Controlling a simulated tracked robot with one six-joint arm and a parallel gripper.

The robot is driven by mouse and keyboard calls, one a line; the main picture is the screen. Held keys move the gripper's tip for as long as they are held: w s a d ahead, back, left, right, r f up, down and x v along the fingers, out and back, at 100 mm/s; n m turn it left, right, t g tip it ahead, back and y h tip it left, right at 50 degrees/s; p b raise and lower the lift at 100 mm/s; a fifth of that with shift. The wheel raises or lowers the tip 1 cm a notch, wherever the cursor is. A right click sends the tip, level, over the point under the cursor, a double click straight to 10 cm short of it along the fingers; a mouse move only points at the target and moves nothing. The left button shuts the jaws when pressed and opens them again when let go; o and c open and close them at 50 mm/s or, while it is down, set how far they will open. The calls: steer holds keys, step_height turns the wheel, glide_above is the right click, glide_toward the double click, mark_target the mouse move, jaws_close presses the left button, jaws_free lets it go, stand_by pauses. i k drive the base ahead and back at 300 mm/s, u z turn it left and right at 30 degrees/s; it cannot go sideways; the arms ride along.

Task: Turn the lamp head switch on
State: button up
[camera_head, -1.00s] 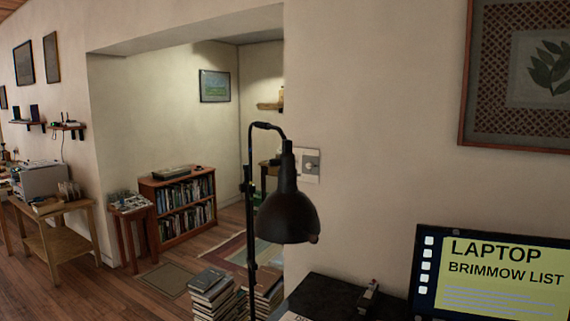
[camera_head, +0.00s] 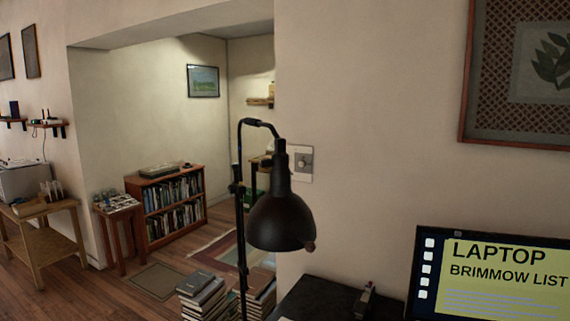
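A black lamp head (camera_head: 281,222) hangs from a thin curved black stand (camera_head: 240,200) in the middle of the view, its shade facing down. A small reddish-brown knob (camera_head: 309,246) shows at the right of the shade's lower rim; I cannot tell for sure that it is the switch. No light shows from the shade. A wall plate with a round dial (camera_head: 304,163) is on the wall just behind the lamp head. My gripper is not in view.
A dark desk (camera_head: 318,298) stands below and right of the lamp, with a laptop screen (camera_head: 495,275) at the right. Book stacks (camera_head: 204,293) stand on the floor by the lamp stand. A bookcase (camera_head: 172,205) and a wooden table (camera_head: 40,240) stand farther left, with open floor before them.

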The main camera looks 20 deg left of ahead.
mark_target(269, 162)
steer(key=z, duration=0.2)
steer(key=k, duration=1.1)
steer(key=u, duration=1.55)
steer(key=i, duration=1.4)
steer(key=u, duration=0.1)
